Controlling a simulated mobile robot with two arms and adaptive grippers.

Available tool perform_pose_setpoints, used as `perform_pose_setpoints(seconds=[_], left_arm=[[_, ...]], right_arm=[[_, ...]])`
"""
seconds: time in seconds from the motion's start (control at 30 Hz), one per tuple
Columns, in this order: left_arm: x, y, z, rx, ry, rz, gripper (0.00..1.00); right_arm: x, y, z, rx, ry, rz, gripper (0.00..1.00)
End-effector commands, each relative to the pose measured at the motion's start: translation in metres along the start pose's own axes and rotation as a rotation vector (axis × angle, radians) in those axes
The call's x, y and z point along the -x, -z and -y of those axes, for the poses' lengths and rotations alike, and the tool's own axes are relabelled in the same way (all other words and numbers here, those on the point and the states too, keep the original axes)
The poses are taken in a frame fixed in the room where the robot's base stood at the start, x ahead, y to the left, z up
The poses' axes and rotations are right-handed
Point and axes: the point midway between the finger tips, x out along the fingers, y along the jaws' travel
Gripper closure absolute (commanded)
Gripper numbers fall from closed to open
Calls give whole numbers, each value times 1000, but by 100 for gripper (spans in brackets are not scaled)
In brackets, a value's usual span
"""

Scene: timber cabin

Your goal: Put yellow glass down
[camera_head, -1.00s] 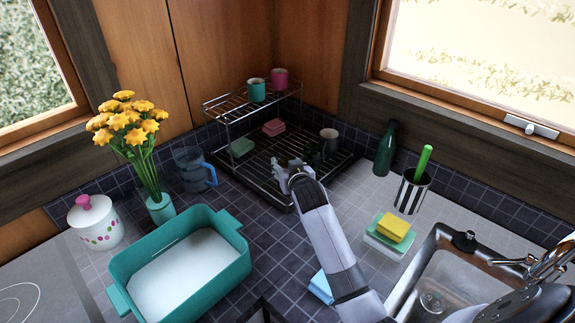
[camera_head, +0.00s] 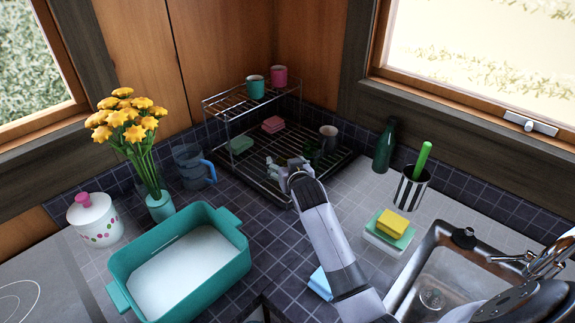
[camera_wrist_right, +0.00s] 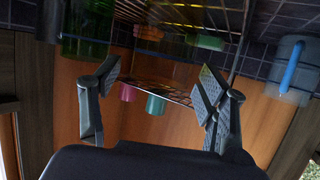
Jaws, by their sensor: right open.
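My right gripper (camera_head: 280,167) is over the front part of the lower level of the wire dish rack (camera_head: 258,178). In the right wrist view its two fingers (camera_wrist_right: 155,88) are spread apart, with no object clearly gripped between them. No clear outline of a yellow glass shows in the head view. In the wrist view a yellow tint (camera_wrist_right: 180,12) lies over the rack wires at the top edge; it may be the see-through yellow glass, but I cannot tell its shape. My left gripper is not in view.
A green glass (camera_wrist_right: 87,28) and a grey cup (camera_head: 328,137) stand on the rack. Two cups (camera_head: 255,88) are on its upper shelf. A blue pitcher (camera_head: 192,165), flower vase (camera_head: 160,207), teal tub (camera_head: 205,278) and green bottle (camera_head: 384,148) stand around it.

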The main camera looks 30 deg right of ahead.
Motion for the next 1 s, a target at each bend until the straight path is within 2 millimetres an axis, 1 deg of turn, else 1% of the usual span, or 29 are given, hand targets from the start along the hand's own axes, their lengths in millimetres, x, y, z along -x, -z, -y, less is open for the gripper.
perform_pose_setpoints(seconds=[0.07,0.13,0.23,0.5,0.7,0.83,1.0], left_arm=[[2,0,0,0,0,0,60],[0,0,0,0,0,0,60],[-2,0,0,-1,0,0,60],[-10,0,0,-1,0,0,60],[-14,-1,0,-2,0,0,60],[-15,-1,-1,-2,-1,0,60],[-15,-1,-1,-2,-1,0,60]], right_arm=[[1,4,0,0,0,-2,32],[6,2,0,0,0,-1,32],[20,2,0,0,1,-1,32],[74,2,0,-1,1,-3,32],[106,2,0,0,0,-1,32],[117,3,0,0,0,-1,32],[121,3,0,0,0,0,32]])
